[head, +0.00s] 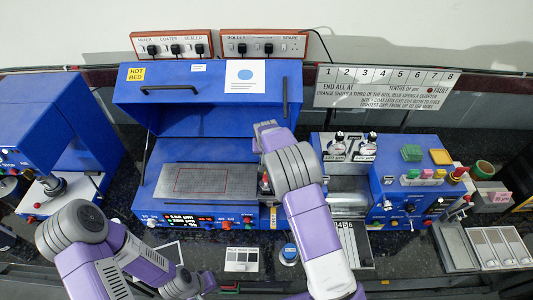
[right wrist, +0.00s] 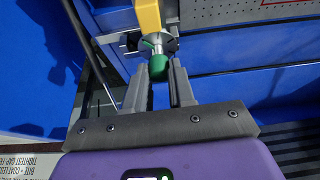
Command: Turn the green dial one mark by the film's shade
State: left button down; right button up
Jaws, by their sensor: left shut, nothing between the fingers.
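A round green knob (right wrist: 160,68) on a metal collar shows in the right wrist view, below a yellow part (right wrist: 148,18). My right gripper (right wrist: 163,72) has one finger on each side of it; whether they touch it I cannot tell. In the head view my right arm covers this spot at the hot bed's right side. The hot bed's plate (head: 232,186) carries a red outline; no film is clear on it. A card with several grey swatches (head: 242,259) lies in front. My left gripper (head: 207,283) is shut and empty near the front edge.
The blue hot bed's hood (head: 205,98) stands raised behind the plate. A front panel (head: 160,218) holds small knobs and lit displays. Another blue machine (head: 385,190) stands to the right, a blue press (head: 60,125) to the left. A blue-capped jar (head: 289,254) stands in front.

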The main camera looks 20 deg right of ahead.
grip_shut()
jog(key=shift+d+f+n+y+b, duration=0.15)
jog(key=shift+n+y+b, duration=0.25)
jog(key=shift+n+b, duration=0.75)
jog(key=shift+n+y+b, duration=0.6)
jog(key=shift+n+b, duration=0.3)
jog(key=shift+n, duration=0.25)
jog(key=shift+d+n+y+b, duration=0.15)
jog(key=shift+n+y+b, duration=0.3)
jog(key=shift+n, duration=0.75)
jog(key=shift+n+g+y, duration=0.3)
jog(key=shift+n+y, duration=0.15)
jog(key=shift+n, duration=0.95)
jog(key=shift+r, duration=0.2)
